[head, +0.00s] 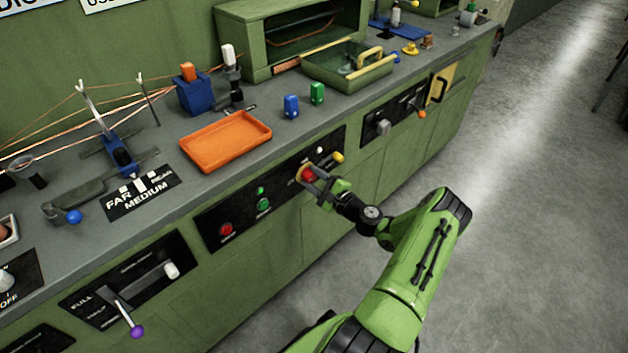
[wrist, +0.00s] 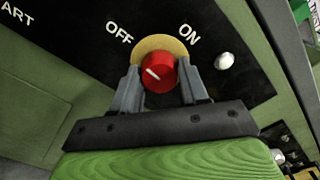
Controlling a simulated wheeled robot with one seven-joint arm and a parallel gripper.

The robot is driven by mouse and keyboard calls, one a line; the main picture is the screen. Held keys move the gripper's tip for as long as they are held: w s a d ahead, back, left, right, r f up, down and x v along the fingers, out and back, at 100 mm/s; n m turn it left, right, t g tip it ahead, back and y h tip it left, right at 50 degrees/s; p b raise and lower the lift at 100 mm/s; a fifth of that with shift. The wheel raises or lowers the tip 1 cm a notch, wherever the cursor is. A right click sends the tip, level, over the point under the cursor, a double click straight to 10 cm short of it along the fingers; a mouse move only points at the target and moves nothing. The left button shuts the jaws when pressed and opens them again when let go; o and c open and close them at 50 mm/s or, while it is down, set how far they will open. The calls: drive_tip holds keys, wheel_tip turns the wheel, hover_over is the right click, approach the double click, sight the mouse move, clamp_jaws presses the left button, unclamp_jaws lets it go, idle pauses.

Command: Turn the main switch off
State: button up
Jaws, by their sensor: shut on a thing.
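The main switch is a red round knob (wrist: 158,73) on a yellow disc (wrist: 160,47), set in a black panel marked OFF at upper left and ON at upper right. A short white mark on the knob's left part slants up-left, toward the OFF side. My gripper (wrist: 160,80) has one grey finger on each side of the knob and is shut on it. In the head view the knob (head: 307,174) sits near the right end of the black panel, with my gripper (head: 314,182) at it. The finger contact faces are partly hidden.
A white button (wrist: 225,61) is close right of the knob. An orange tray (head: 226,141) lies on the bench above.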

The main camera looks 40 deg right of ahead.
drive_tip(key=shift+n, duration=0.6)
drive_tip(key=o, duration=1.1)
drive_tip(key=shift+c, duration=0.2)
drive_tip(key=s+p, duration=0.3)
drive_tip(key=s, duration=1.2)
drive_tip(key=shift+s+d, duration=0.2)
drive_tip(key=shift+s, duration=0.2)
